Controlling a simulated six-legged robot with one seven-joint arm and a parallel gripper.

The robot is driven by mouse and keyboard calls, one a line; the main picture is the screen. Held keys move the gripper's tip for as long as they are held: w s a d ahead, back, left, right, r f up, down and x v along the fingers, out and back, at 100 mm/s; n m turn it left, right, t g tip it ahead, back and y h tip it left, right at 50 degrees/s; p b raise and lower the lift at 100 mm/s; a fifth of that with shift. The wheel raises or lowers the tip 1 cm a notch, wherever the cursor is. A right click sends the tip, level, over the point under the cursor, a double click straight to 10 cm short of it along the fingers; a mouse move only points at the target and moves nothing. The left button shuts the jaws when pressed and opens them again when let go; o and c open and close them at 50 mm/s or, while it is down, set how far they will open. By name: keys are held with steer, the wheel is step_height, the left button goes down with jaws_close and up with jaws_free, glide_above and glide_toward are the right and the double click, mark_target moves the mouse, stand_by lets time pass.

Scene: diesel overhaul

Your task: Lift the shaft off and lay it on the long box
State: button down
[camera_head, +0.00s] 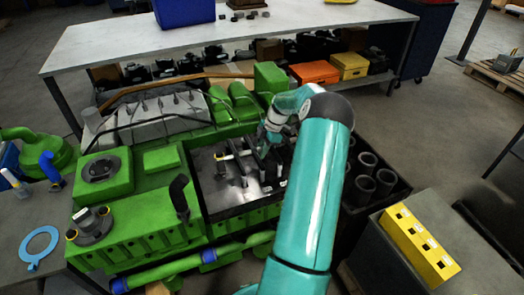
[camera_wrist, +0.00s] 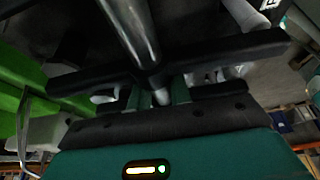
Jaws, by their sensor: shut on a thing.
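My gripper (camera_wrist: 156,96) is shut on a grey metal shaft (camera_wrist: 133,30), which runs up and away between the two teal fingers in the wrist view. A black crossbar (camera_wrist: 90,80) lies across the shaft just beyond the fingertips; I cannot tell if they are joined. In the head view my gripper (camera_head: 268,140) is over the open dark bay of the green engine, and the shaft is mostly hidden there by my arm. A long yellow box (camera_head: 420,245) with several slots sits on a grey cabinet at the right; I cannot tell if it is the long box meant.
The green engine block (camera_head: 130,235) fills the left and middle. Several dark cylinders (camera_head: 366,188) stand in a crate right of my arm. A white-topped bench (camera_head: 250,38) is behind, with orange (camera_head: 315,72) and yellow boxes below. A blue ring (camera_head: 38,246) lies at the left.

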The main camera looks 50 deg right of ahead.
steer(key=shift+r, duration=0.15)
steer(key=shift+r, duration=0.6)
steer(key=s+a+r, duration=0.8)
steer(key=s+r, duration=0.3)
steer(key=r, duration=0.2)
steer(key=shift+s+r, duration=0.2)
steer(key=shift+r, duration=0.15)
steer(key=shift+a, duration=0.1)
step_height(320, 180, up, 3)
stand_by(0.5)
